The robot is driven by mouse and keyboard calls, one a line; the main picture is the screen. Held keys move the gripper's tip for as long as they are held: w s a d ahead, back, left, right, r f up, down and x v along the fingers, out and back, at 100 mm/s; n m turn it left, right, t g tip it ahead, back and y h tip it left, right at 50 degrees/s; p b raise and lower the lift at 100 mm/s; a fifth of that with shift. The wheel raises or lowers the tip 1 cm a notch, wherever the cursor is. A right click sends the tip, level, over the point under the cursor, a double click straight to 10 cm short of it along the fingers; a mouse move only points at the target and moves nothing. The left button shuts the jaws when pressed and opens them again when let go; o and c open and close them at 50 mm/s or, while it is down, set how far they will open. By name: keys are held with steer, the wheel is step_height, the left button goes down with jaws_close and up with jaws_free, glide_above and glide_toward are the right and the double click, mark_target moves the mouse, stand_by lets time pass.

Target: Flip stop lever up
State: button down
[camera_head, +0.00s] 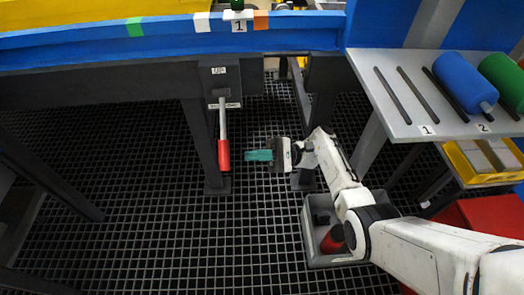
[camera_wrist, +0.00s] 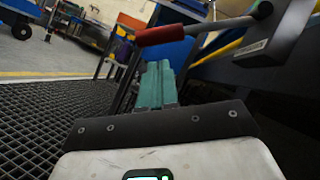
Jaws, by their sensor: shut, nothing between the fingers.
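The stop lever hangs down from a dark bracket under the blue conveyor. Its red handle (camera_head: 223,155) is at the bottom of a grey metal rod (camera_head: 222,120). My gripper (camera_head: 247,156) has teal fingers, shut and empty, pointing left at the red handle with a small gap between them. In the wrist view the red handle (camera_wrist: 172,35) lies across, just beyond the tips of my gripper (camera_wrist: 158,66), and its rod runs right to the pivot (camera_wrist: 262,10). Whether they touch cannot be told there.
Dark conveyor legs (camera_head: 204,140) stand behind the lever and my gripper. A grey bin (camera_head: 312,235) with a red item stands on the grid floor below my arm. A grey shelf (camera_head: 400,110) with rods and blue and green rollers is at right. Floor space left of the lever is open.

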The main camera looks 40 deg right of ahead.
mark_target(223, 134)
steer(key=shift+x, duration=2.7)
